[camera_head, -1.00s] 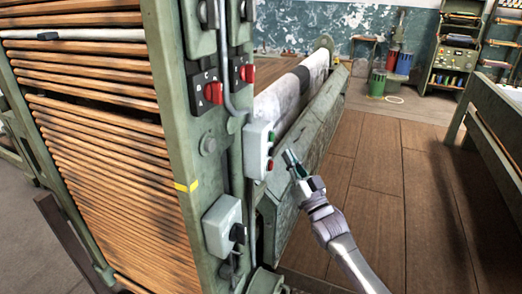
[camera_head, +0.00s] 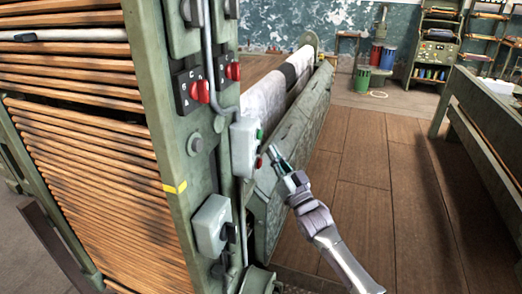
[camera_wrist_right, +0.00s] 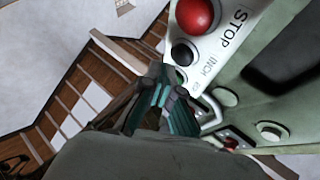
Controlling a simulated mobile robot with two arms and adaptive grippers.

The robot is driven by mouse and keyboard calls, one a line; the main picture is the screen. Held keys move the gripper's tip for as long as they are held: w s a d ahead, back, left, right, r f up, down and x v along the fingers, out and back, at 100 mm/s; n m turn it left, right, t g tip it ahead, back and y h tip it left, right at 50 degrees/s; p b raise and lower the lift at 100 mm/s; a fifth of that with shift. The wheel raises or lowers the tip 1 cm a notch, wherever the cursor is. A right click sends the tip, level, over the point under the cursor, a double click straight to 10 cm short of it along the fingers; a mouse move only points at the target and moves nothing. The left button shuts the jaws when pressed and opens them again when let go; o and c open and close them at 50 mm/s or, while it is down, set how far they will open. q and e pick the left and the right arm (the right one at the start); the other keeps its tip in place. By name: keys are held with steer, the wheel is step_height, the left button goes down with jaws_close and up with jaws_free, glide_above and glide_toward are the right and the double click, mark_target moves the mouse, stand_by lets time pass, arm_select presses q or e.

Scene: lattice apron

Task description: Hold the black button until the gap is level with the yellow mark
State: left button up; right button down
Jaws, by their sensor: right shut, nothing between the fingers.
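The slatted panel of brown wooden slats has a dark gap (camera_head: 68,103) in its upper part, well above the yellow mark (camera_head: 175,187) on the green post. A pale control box (camera_head: 243,148) sits on the machine's side. In the right wrist view the black button (camera_wrist_right: 183,53), labelled INCH, is beside the red STOP button (camera_wrist_right: 198,14). My right gripper (camera_head: 273,153) is shut and empty, just right of the box. Its fingertips (camera_wrist_right: 166,84) are close to the black button; I cannot tell whether they touch. My left gripper is not in view.
Red rotary switches (camera_head: 200,91) and a grey box with a black knob (camera_head: 212,224) are on the post near the control box. A green trough (camera_head: 300,135) with a pale roll runs behind my gripper. The wooden floor (camera_head: 375,190) to the right is clear.

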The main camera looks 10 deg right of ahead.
steer(key=shift+w+a, duration=0.1)
stand_by(0.6)
steer(key=shift+w+a, duration=0.15)
steer(key=shift+a, duration=0.1)
steer(key=shift+w+a+b, duration=0.3)
steer(key=shift+a, duration=0.15)
stand_by(5.3)
steer(key=shift+d, duration=0.1)
stand_by(0.5)
steer(key=shift+s+d+p, duration=0.4)
steer(key=shift+s+d, duration=0.15)
steer(key=shift+d, duration=0.15)
